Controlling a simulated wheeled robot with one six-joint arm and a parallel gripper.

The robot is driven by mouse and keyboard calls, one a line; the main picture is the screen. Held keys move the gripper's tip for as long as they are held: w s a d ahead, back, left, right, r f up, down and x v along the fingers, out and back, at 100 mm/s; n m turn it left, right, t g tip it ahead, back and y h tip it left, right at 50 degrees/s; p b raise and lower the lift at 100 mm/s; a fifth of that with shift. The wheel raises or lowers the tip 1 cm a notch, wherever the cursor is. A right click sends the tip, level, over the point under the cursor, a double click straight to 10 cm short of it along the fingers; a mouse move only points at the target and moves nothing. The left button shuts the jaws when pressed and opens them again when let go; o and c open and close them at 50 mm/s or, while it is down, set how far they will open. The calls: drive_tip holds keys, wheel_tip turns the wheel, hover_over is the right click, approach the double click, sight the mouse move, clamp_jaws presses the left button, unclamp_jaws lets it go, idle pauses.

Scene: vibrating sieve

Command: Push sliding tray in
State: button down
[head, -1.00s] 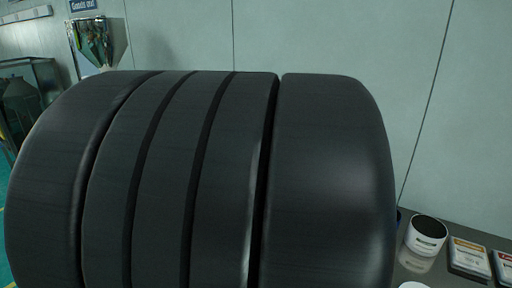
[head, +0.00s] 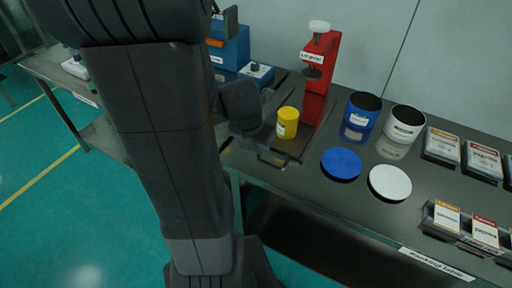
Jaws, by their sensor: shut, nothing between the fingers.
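The sliding tray appears to be the dark flat plate with a loop handle (head: 271,161) at the front edge of the metal table. A yellow container (head: 288,122) stands on or just behind this plate, below a red press-like machine (head: 320,62). My gripper (head: 258,138) shows as a dark grey shape left of the yellow container, just above the plate. It looks shut and empty. Its fingertips are dark and small, and I cannot tell whether they touch the tray. My arm hides the area to the left.
Right of the tray lie a blue lid (head: 341,163) and a white lid (head: 390,183). An open blue can (head: 362,110) and white can (head: 404,123) stand behind them. Labelled boxes (head: 441,146) fill the right side. A blue machine (head: 229,45) stands behind my arm.

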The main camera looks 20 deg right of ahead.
drive_tip(key=b+x, duration=0.3)
drive_tip(key=x, duration=0.6)
drive_tip(key=shift+f, duration=0.35)
drive_tip(key=shift+w+d+p, duration=0.35)
drive_tip(key=shift+w+d, duration=0.65)
drive_tip(key=shift+d, duration=0.15)
drive_tip(key=shift+w+d+f, duration=0.15)
drive_tip(key=shift+w+d, duration=0.15)
drive_tip(key=shift+d, duration=0.05)
drive_tip(key=shift+w, duration=0.15)
